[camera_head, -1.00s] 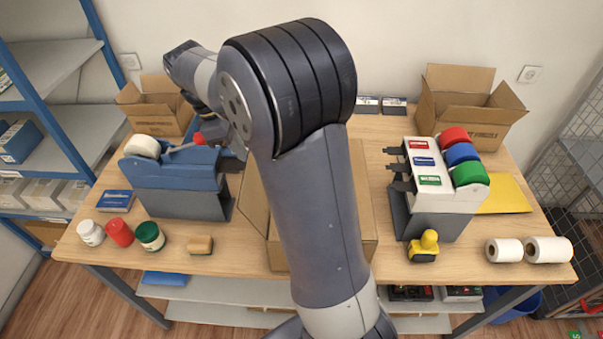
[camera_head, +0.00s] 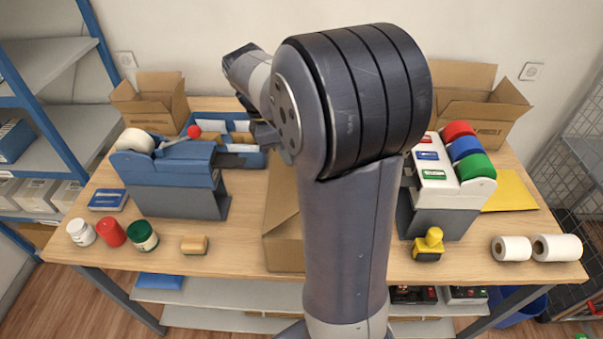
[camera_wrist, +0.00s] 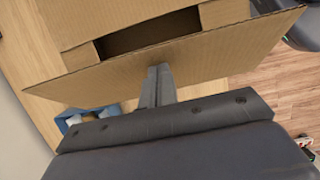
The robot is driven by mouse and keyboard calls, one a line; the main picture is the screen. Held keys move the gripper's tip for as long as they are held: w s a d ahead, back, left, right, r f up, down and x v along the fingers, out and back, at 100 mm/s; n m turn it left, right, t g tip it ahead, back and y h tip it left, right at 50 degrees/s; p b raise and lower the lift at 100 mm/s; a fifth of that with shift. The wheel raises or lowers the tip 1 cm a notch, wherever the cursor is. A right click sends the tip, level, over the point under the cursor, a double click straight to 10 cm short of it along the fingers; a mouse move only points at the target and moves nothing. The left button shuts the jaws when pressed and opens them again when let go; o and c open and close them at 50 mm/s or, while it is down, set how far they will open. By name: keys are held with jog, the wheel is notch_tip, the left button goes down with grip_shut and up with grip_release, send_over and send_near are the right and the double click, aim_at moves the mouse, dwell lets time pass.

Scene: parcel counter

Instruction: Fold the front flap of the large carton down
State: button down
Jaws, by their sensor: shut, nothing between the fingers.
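The large brown carton (camera_head: 284,243) stands on the middle of the table, mostly hidden behind my arm in the head view. In the wrist view the carton (camera_wrist: 75,22) fills the top, with a dark gap into it. A broad cardboard flap (camera_wrist: 215,62) crosses that view at a slant. My gripper (camera_wrist: 158,72) is shut and empty, its fingertips overlapping the flap's middle. I cannot tell whether they touch it. In the head view the fingers are hidden behind my arm.
A blue tape dispenser (camera_head: 170,172) stands left of the carton, with a blue tray (camera_head: 215,104) behind. A white label dispenser (camera_head: 447,185) and yellow stamp (camera_head: 428,244) are on the right. Small open cartons (camera_head: 150,101) (camera_head: 480,100) stand at the back corners. The front left tabletop is partly clear.

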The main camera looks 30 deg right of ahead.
notch_tip(320, 180, down, 5)
jog(key=s+d+b, duration=0.1)
jog(key=d+b, duration=0.1)
jog(key=shift+s+d+f, duration=0.15)
jog(key=shift+s+d, duration=0.25)
jog(key=shift+f+b, duration=0.2)
jog(key=shift+b, duration=0.15)
jog(key=shift+f, duration=0.25)
jog(key=shift+r, duration=0.1)
notch_tip(320, 180, up, 9)
jog(key=p, duration=0.7)
